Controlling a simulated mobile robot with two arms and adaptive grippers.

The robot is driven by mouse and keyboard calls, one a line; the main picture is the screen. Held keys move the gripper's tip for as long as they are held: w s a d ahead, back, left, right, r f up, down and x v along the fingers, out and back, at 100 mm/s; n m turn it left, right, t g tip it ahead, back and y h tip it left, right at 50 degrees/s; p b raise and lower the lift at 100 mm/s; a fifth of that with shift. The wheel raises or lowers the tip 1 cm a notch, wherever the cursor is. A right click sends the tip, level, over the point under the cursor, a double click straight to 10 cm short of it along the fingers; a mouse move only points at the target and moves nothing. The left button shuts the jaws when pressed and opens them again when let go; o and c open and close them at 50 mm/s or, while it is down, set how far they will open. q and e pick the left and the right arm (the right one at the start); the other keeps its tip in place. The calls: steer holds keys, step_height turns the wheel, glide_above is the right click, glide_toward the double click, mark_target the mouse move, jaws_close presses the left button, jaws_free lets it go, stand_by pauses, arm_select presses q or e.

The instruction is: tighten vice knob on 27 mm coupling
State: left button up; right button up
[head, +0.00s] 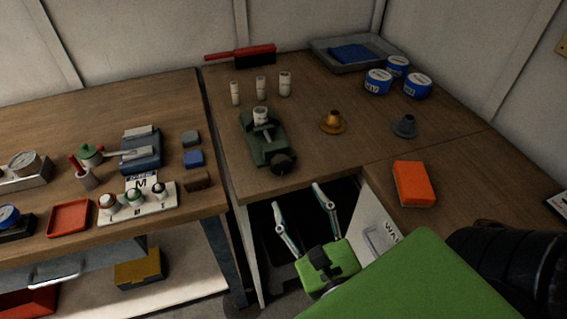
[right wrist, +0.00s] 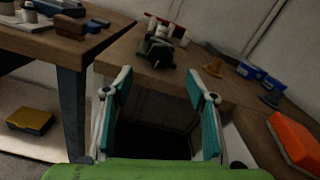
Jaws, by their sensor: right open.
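A dark green vice (head: 262,148) stands on the corner bench with its dark round knob (head: 283,163) facing the front edge. A pale cylindrical coupling (head: 261,116) stands between its jaws; its size cannot be read. The vice also shows in the right wrist view (right wrist: 153,48), small and dark, beyond the fingers. My right gripper (head: 297,197) is open and empty, in front of the bench edge and apart from the knob. Its two teal-padded fingers also show in the right wrist view (right wrist: 160,82). My left gripper is not in view.
Several pale cylinders, one here (head: 284,84), stand behind the vice. A brass flanged part (head: 333,122), a grey one (head: 404,126) and an orange block (head: 414,184) are to the right. An open recess lies under the bench. A second bench (head: 60,120) is left.

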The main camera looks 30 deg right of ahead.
mark_target(283, 168)
steer(key=p+x, duration=0.3)
steer(key=x, duration=0.6)
steer(key=shift+w+d, duration=0.15)
steer(key=shift+w, duration=0.35)
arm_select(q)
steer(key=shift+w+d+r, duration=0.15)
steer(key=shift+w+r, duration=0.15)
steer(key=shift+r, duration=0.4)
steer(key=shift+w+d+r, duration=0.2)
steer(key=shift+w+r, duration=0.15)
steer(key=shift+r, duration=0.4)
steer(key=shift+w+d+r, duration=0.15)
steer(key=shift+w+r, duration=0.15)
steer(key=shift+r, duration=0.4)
arm_select(e)
steer(key=shift+w+f, duration=0.1)
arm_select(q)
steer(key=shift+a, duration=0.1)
arm_select(e)
steer(key=c, duration=1.1)
